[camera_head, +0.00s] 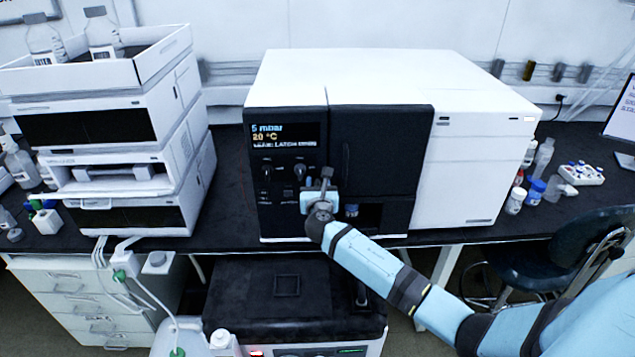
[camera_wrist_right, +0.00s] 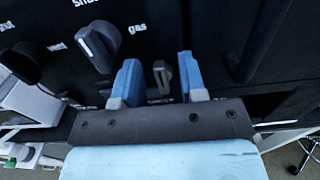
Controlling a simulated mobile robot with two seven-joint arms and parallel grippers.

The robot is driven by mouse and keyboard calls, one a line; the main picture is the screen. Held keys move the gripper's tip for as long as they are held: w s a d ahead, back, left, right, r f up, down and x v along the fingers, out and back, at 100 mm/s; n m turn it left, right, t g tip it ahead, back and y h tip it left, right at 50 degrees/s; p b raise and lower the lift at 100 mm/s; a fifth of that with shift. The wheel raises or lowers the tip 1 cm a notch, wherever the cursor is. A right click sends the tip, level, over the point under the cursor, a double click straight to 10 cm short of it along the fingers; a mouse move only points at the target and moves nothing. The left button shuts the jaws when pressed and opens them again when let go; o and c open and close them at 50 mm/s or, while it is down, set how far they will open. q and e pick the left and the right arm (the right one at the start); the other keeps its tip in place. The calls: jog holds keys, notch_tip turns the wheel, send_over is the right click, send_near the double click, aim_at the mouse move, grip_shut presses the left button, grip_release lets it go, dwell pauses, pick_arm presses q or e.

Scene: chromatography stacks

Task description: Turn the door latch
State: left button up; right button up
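The door latch (camera_wrist_right: 162,76) is a small dark knob with a light pointer bar, low on the black front panel. It sits between the two blue fingers of my right gripper (camera_wrist_right: 158,66) in the right wrist view. The fingers are open, with a visible gap on each side of the latch. In the head view my right gripper (camera_head: 322,184) is at the lower part of the instrument's front and hides the latch. The black door (camera_head: 378,150) to the right of the panel looks closed. My left gripper is not in view.
A larger knob marked "gas" (camera_wrist_right: 99,45) is up and left of the latch. The instrument's display (camera_head: 285,134) reads 5 mbar and 20 °C. A white module stack (camera_head: 110,115) stands to the left. Small bottles (camera_head: 525,190) stand to the right on the dark bench.

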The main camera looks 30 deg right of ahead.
jog(key=shift+w+d, duration=0.25)
jog(key=shift+w, duration=0.15)
jog(key=shift+c, duration=0.2)
grip_shut()
pick_arm(q)
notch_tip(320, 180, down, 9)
jog(key=b, duration=1)
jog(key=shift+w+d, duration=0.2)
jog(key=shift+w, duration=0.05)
pick_arm(e)
jog(key=shift+s+d+f+m, duration=0.2)
jog(key=shift+d+f+m, duration=0.15)
jog(key=shift+m, duration=2.65)
jog(key=shift+s+d+f+m, duration=0.25)
jog(key=shift+f+m, duration=0.15)
jog(key=shift+m, duration=2.6)
jog(key=shift+s+d+f+m, duration=0.15)
jog(key=shift+d+f+m, duration=0.2)
jog(key=shift+m, duration=2.65)
pick_arm(q)
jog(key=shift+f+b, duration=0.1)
jog(key=shift+b, duration=0.2)
